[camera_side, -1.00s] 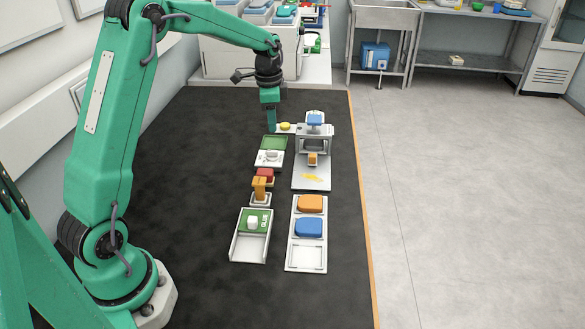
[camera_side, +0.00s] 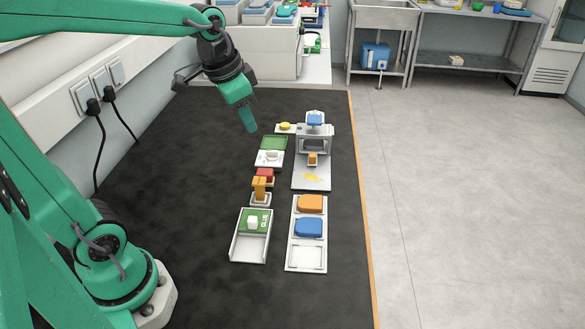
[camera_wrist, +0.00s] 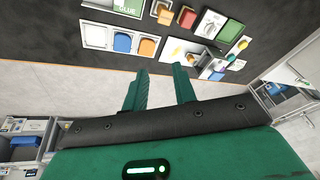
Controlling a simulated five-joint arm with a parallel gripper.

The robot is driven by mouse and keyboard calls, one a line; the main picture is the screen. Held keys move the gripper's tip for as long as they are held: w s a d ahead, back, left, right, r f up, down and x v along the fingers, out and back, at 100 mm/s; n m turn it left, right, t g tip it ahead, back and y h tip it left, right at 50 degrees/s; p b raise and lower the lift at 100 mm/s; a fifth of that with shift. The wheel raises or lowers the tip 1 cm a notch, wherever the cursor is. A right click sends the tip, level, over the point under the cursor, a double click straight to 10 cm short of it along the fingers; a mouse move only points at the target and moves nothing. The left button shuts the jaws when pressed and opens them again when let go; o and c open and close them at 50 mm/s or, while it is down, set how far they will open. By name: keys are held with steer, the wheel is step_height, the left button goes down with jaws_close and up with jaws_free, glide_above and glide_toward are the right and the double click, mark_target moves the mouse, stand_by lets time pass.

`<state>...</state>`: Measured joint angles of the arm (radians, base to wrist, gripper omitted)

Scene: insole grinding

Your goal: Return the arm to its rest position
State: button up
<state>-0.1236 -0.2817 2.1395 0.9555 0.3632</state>
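My gripper (camera_side: 248,124) hangs tilted in the air above the dark table (camera_side: 180,230), left of the row of stations. In the side view its fingers overlap. In the wrist view my gripper (camera_wrist: 160,82) shows two green fingers apart with nothing between them. The arm's upper link reaches across the top left of the side view.
A tray with orange (camera_side: 311,203) and blue (camera_side: 308,227) blocks, a glue tray (camera_side: 237,249), a red block (camera_side: 265,174) and a grey machine (camera_side: 313,142) stand right of my gripper. The table's left half looks clear. Wall sockets (camera_side: 97,90) with cables are behind.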

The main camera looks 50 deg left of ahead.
steer(key=s+d+f+n+t, duration=0.1)
steer(key=s+d, duration=0.3)
steer(key=s, duration=0.6)
steer(key=shift+s+f+n+t, duration=0.3)
steer(key=shift+f+n+t, duration=0.1)
steer(key=shift+n, duration=0.5)
